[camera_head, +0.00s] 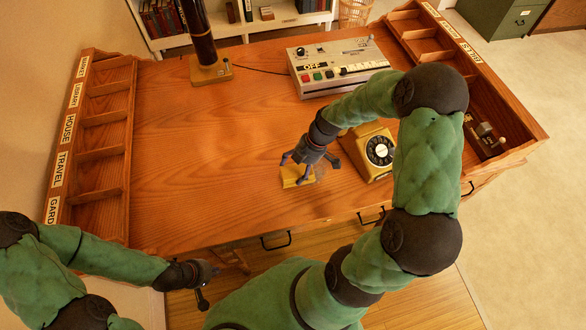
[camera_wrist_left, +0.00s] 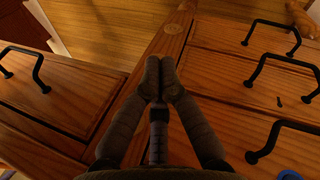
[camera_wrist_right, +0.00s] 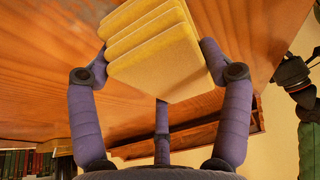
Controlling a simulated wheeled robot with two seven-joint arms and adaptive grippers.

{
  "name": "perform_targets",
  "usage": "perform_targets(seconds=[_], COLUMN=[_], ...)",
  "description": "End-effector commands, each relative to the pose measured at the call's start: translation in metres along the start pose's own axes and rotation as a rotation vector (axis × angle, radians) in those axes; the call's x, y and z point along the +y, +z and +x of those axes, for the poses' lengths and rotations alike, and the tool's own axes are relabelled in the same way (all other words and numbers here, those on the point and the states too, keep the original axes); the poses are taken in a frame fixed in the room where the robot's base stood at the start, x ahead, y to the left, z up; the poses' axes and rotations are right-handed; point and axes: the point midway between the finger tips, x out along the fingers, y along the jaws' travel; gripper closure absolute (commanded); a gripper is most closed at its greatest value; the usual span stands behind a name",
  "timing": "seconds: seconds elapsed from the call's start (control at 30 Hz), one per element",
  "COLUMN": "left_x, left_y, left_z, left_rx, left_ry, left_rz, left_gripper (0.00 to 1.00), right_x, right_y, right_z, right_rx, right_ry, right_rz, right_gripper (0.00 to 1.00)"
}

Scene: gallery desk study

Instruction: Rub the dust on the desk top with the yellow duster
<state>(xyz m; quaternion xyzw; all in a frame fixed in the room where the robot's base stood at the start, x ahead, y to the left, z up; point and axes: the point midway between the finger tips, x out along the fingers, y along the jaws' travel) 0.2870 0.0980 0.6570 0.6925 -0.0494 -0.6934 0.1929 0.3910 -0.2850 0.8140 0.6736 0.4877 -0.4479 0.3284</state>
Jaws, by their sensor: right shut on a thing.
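The yellow duster (camera_head: 296,177) is a pale yellow, layered block in the head view, low over the front middle of the desk top (camera_head: 190,150). My right gripper (camera_head: 309,168) is shut on it. In the right wrist view, the duster (camera_wrist_right: 155,55) sits between the purple fingers. I cannot tell whether its far face touches the wood. I cannot clearly make out dust on the desk top. My left gripper (camera_head: 209,272) is low in front of the desk, near the drawers. In the left wrist view, its fingertips (camera_wrist_left: 160,80) are together and empty.
A yellow telephone (camera_head: 372,152) stands just right of the duster. A control box (camera_head: 338,68) and a lamp base (camera_head: 211,70) stand at the back. Labelled pigeonhole racks line the left (camera_head: 99,150) and right (camera_head: 440,50) edges. The left middle of the desk top is clear.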

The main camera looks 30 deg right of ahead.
Motion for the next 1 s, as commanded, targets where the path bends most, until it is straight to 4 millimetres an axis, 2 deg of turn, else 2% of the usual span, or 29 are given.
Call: perform_targets(seconds=[0.4,0.67,1.0], left_x=[-0.005,-0.006,-0.010], left_y=[-0.001,-0.001,-0.001], left_z=[0.015,0.018,0.027], left_rx=[0.000,0.000,0.000], left_ry=[0.000,0.000,0.000], left_rz=[0.000,0.000,0.000], left_gripper=[1.00,1.00,1.00], right_x=[0.000,0.000,0.000], right_y=[0.028,0.035,0.057], right_z=[-0.007,-0.011,-0.021], right_rx=[-0.001,-0.001,-0.001], right_ry=[0.001,0.000,0.002], right_rz=[0.002,0.001,0.003], right_gripper=[0.48,0.48,0.48])
